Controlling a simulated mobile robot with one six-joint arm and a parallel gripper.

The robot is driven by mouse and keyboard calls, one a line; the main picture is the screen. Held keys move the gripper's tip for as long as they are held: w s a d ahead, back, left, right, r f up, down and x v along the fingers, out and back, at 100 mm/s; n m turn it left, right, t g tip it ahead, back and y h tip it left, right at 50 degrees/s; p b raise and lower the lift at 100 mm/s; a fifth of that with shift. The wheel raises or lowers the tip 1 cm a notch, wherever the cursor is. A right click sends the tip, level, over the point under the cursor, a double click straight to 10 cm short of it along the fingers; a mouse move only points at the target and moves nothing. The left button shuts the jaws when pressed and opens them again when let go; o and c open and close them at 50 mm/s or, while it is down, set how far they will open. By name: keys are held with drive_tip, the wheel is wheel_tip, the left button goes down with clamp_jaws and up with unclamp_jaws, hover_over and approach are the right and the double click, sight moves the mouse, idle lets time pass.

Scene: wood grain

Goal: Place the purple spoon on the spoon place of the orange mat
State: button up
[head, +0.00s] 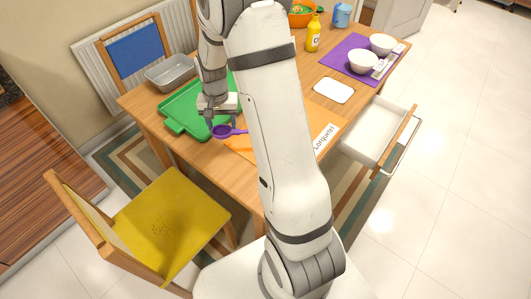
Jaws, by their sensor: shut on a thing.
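The purple spoon (222,131) is held at the jaws of my gripper (214,122), with its round bowl to the left and its handle reaching right. My gripper is shut on it above the near edge of the green tray. The orange mat (238,147) lies on the table just right of and below the spoon. My arm hides most of the mat, and its spoon place cannot be made out. I cannot tell how high the spoon is above the table.
The green tray (180,112) lies under and left of my gripper. A metal pan (172,73), yellow bottle (313,33) and purple mat (345,58) with white bowls stand farther back. A white card (334,90) lies right of my arm. An open drawer (378,135) juts out at right.

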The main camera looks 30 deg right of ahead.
drive_tip(key=d+r+m+p, duration=0.2)
drive_tip(key=d+r+m, duration=0.1)
drive_tip(key=d+m, duration=0.4)
drive_tip(key=shift+m, duration=0.5)
drive_tip(key=f, duration=0.9)
drive_tip(key=shift+s+a+f, duration=0.35)
drive_tip(key=shift+a+f, duration=0.05)
drive_tip(key=shift+f, duration=0.1)
drive_tip(key=shift+f, duration=0.15)
drive_tip(key=o, duration=1.2)
